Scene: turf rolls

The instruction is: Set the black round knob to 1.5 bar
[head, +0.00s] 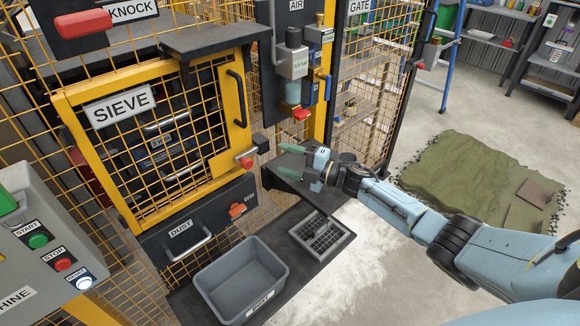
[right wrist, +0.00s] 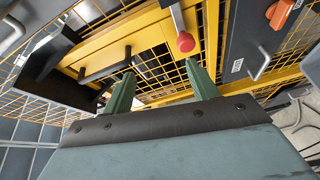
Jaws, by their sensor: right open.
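The air panel (head: 270,75) hangs at upper centre in the head view, under an AIR sign. A grey regulator box (head: 293,62) with a small display is on it; the reading is too small to be sure of. A dark round part, seemingly the black knob (head: 293,37), sits on top of this box. My right gripper (head: 290,160) is open and empty, below the panel and right of the sieve door, apart from the knob. Its two green fingers show spread in the right wrist view (right wrist: 160,88). My left gripper is not in view.
A red-tipped latch (head: 246,162) on the sieve door (head: 232,150) is just left of my right fingers; a red knob also shows in the right wrist view (right wrist: 186,42). A dark shelf (head: 300,190) lies below the gripper. A grey bin (head: 240,283) stands in front.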

